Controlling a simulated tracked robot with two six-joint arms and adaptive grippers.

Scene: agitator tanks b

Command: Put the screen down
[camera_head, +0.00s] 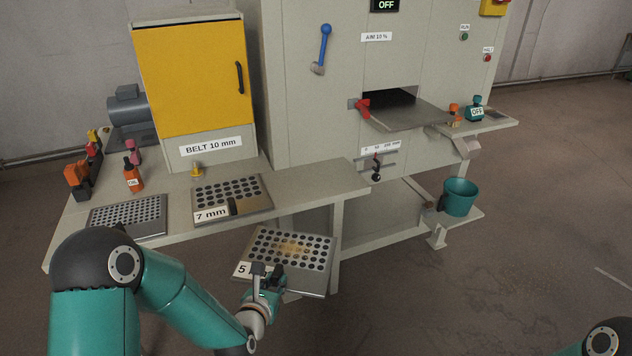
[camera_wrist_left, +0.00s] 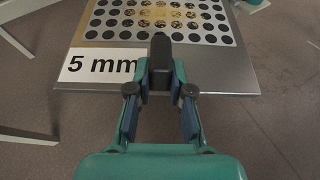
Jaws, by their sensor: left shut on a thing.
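The screen (camera_head: 312,252) is a grey metal plate with rows of round holes, a brownish patch in its middle and a "5 mm" label, partly hidden in the head view. My left gripper (camera_head: 263,275) is shut on the screen's dark handle and holds the plate in front of the bench edge, clear of the bench top. In the left wrist view the screen (camera_wrist_left: 235,75) reaches away from the gripper (camera_wrist_left: 160,95), with the handle between the fingers. My right gripper is out of view; only part of my right arm shows at bottom right.
The bench (camera_head: 310,188) holds a 7 mm screen (camera_head: 258,190), a finer screen (camera_head: 128,213) and an orange bottle (camera_head: 133,178). Bare bench top lies right of the 7 mm screen. A machine with a red-handled chute (camera_head: 405,115) stands behind; a teal bucket (camera_head: 459,198) sits at right.

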